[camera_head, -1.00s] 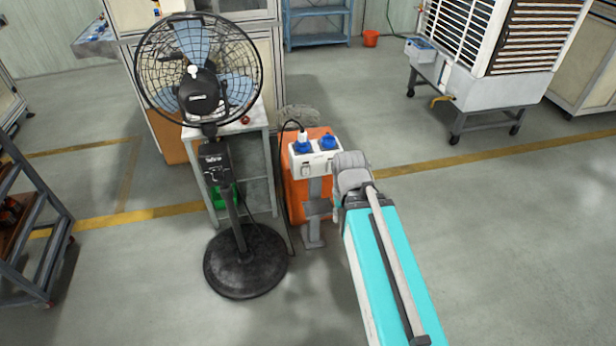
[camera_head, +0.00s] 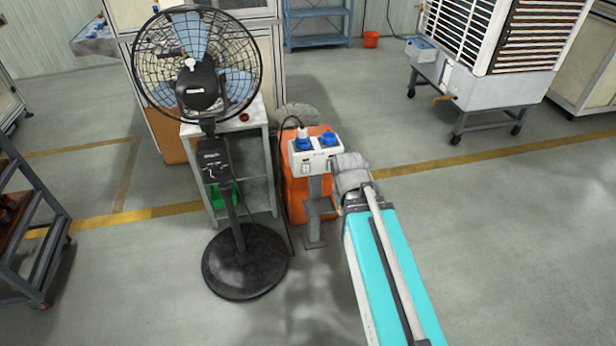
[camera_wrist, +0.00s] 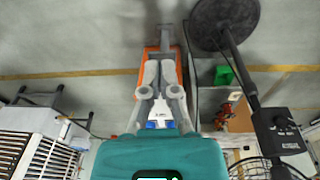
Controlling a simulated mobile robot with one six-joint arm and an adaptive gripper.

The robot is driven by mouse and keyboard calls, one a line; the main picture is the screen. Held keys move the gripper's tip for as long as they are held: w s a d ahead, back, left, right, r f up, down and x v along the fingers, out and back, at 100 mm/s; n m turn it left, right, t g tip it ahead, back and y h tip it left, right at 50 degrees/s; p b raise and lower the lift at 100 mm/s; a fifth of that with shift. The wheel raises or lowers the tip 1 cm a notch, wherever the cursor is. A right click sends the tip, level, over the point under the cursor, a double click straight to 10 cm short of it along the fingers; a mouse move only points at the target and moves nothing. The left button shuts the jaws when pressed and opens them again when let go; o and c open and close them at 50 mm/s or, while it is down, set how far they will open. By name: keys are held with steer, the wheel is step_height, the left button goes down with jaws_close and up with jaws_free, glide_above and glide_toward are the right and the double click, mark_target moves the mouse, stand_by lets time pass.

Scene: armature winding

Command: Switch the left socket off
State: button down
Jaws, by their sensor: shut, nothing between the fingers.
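A white socket box (camera_head: 316,160) stands on a grey post. It has two blue sockets on top and switches on its front face. The left socket (camera_head: 303,143) has a white plug with a dark cable in it. The right socket (camera_head: 328,139) looks empty. My arm's end is at the box's right side in the head view, and my fingers cannot be made out there. In the wrist view my gripper (camera_wrist: 160,66) is shut and empty, in front of the box (camera_wrist: 162,107). Contact and the switch positions cannot be told.
A black pedestal fan (camera_head: 198,80) with a round base stands left of the box. Behind are a grey table (camera_head: 246,140) and an orange unit (camera_head: 296,205). A white cooler (camera_head: 480,90) on wheels stands back right. The floor at right is clear.

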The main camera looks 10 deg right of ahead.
mark_target(307, 168)
steer(key=w+d+f+n+t+h+b, duration=0.1)
steer(key=w+f+n+t+b, duration=0.5)
steer(key=w+f+b, duration=0.75)
steer(key=w+f+n+t+h+b, duration=0.1)
steer(key=w+f+n+t+b, duration=0.3)
steer(key=w+f+t+b, duration=0.95)
steer(key=a+n+y+b, duration=0.1)
steer(key=n+b, duration=0.1)
steer(key=b, duration=0.4)
steer(key=a+r+n+g+y+b, duration=0.1)
steer(key=a+n+y+b, duration=0.1)
steer(key=b, duration=0.4)
steer(key=a+n+y+b, duration=0.1)
steer(key=n+b, duration=0.3)
steer(key=b, duration=0.2)
steer(key=shift+w+a+r+g+y, duration=0.25)
steer(key=shift+a+r+g+y, duration=0.05)
steer(key=shift+g, duration=0.05)
steer(key=shift+w, duration=0.1)
steer(key=w, duration=0.4)
steer(key=w+a+r+p, duration=0.1)
steer(key=w, duration=0.8)
steer(key=shift+w+a+r+p, duration=0.25)
steer(key=shift+w+r+p, duration=0.05)
steer(key=shift+r+p, duration=0.1)
